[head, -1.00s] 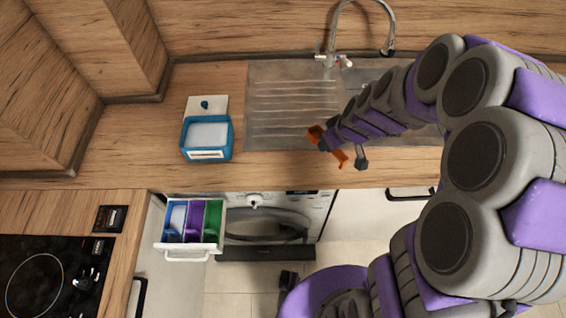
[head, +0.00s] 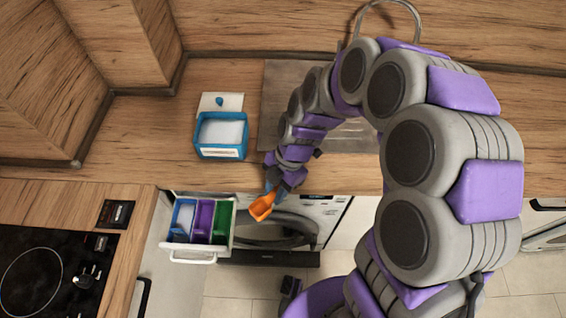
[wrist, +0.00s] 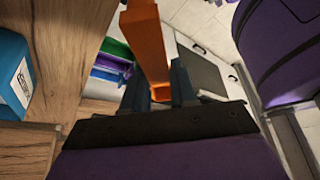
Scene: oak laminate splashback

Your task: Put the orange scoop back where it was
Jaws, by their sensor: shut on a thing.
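The orange scoop (head: 262,207) is held by my gripper (head: 273,187), which is shut on it. They are in the air in front of the counter edge, just right of the open detergent drawer. In the wrist view the scoop (wrist: 148,45) sticks out from between the fingers (wrist: 160,91). Whether it holds powder I cannot tell. A blue open box (head: 199,132) of white powder with a label stands on the counter, behind and left of the gripper. Its lid (head: 209,102) appears tilted back behind it.
The pulled-out drawer (head: 194,256) has blue, purple and green compartments; the blue one has pale content. The washing machine (head: 318,212) is under the counter (head: 130,150). A hob (head: 40,270) is at lower left. The steel sink (head: 285,90) is partly behind my arm. Counter left of the box is clear.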

